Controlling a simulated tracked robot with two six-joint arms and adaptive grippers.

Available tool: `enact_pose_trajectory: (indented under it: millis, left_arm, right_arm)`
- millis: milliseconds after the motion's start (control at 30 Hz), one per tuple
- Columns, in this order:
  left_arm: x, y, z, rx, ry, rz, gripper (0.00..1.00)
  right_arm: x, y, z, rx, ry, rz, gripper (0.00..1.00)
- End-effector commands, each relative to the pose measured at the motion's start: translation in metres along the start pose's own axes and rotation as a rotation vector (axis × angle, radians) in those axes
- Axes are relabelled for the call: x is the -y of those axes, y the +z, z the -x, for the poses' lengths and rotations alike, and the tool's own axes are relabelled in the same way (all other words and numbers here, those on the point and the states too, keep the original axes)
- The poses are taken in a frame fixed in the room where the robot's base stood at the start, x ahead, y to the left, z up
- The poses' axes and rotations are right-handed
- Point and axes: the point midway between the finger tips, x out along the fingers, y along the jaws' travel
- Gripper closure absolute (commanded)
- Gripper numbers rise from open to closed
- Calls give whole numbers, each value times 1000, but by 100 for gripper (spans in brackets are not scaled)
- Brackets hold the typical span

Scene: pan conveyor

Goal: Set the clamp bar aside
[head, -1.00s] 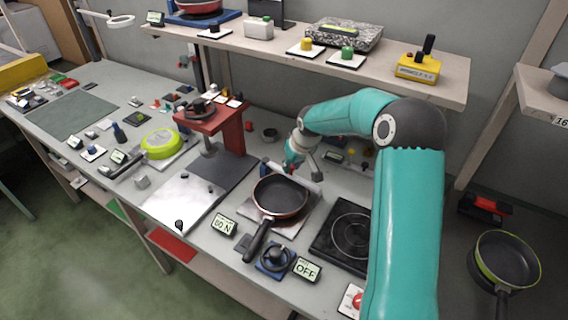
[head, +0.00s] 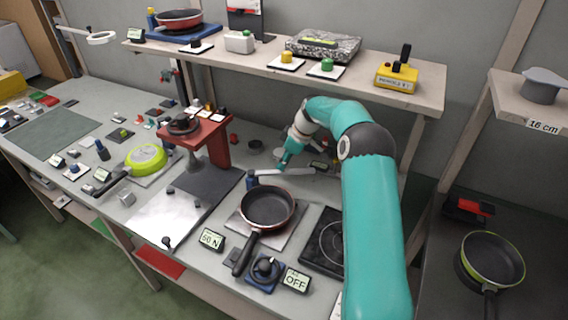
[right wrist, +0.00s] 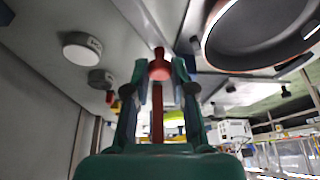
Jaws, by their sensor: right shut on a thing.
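The clamp bar (head: 296,171) is a narrow pale-grey bar behind the dark frying pan (head: 268,206) in the head view. My right gripper (head: 283,165) is over the middle of the bar, shut on it. In the right wrist view a red piece (right wrist: 158,66) sits between the fingertips; I cannot tell whether it belongs to the bar. A small blue post (head: 251,180) stands at the bar's left end. Whether the bar touches the bench is unclear. The pan lies on a light plate with its handle toward the front. My left gripper is out of view.
A red press stand (head: 219,145) stands left of the bar. A hotplate (head: 326,243) lies right of the pan, partly behind my right arm. A shelf (head: 380,88) runs above the back of the bench. Small round objects lie near the wall.

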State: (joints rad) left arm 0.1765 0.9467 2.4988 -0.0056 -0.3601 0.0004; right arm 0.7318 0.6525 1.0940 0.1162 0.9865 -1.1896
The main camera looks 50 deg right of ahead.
Motion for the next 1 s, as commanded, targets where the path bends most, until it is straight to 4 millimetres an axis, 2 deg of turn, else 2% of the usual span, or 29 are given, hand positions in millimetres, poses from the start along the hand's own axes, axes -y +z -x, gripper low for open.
enact_pose_trajectory:
  millis: [433, 467, 600, 1000]
  left_arm:
    - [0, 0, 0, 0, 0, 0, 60]
    - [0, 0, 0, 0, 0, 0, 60]
    - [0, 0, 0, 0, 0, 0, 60]
    - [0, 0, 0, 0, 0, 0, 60]
  right_arm:
    - [-1, 0, 0, 1, -6, 11, 100]
    - [0, 0, 0, 1, -6, 11, 73]
    - [-1, 0, 0, 1, -5, 10, 51]
    - [0, 1, 0, 1, -1, -2, 51]
